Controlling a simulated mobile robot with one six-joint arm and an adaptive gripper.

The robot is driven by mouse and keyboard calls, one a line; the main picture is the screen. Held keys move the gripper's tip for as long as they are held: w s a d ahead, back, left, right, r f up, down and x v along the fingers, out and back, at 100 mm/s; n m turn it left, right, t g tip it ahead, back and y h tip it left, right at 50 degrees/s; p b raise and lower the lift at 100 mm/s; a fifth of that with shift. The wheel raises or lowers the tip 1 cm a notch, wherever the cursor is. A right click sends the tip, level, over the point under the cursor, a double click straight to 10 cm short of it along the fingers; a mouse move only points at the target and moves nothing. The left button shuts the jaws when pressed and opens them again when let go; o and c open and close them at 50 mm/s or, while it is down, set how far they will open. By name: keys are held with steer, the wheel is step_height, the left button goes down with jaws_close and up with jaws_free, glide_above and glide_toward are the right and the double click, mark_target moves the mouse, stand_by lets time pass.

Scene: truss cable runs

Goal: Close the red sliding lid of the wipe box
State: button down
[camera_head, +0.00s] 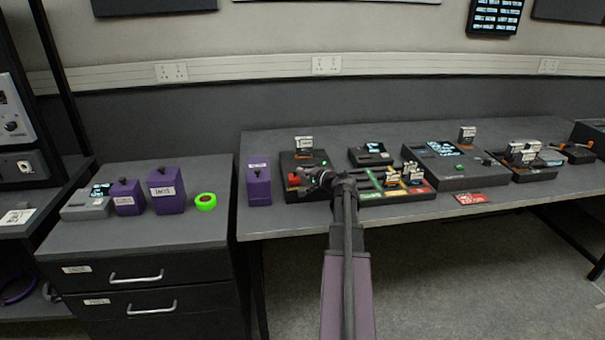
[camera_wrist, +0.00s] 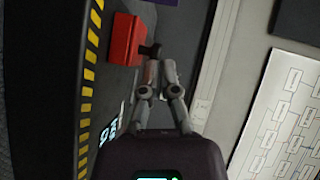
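A red block-like part (camera_head: 294,183), which looks like the red lid of the wipe box, is at the left front of a dark unit (camera_head: 291,161) on the long bench. It also shows in the wrist view as a red box shape (camera_wrist: 123,40) with a small black knob (camera_wrist: 150,50) on its side. My gripper (camera_head: 315,180) is beside the red part in the head view. In the wrist view the fingertips (camera_wrist: 160,66) are close together, just short of the knob. I cannot tell whether they touch it. The arm and gripper partly hide the unit, and the lid's opening is not visible.
A purple box (camera_head: 259,186) stands left of the dark unit. A tray with coloured strips (camera_head: 410,193) and a larger dark console (camera_head: 455,170) are to the right. A drawer cabinet (camera_head: 140,240) with purple boxes and a green tape roll (camera_head: 205,202) stands further left.

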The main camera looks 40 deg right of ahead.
steer(key=shift+s+d+r, duration=0.2)
steer(key=shift+s+d, duration=0.1)
steer(key=shift+d, duration=0.05)
steer(key=s+d, duration=0.1)
steer(key=s+d+r+p, duration=0.1)
steer(key=s, duration=0.1)
steer(key=s+r+p, duration=0.1)
steer(key=s, duration=0.8)
steer(key=shift+r+p, duration=0.2)
steer(key=shift+p, duration=0.15)
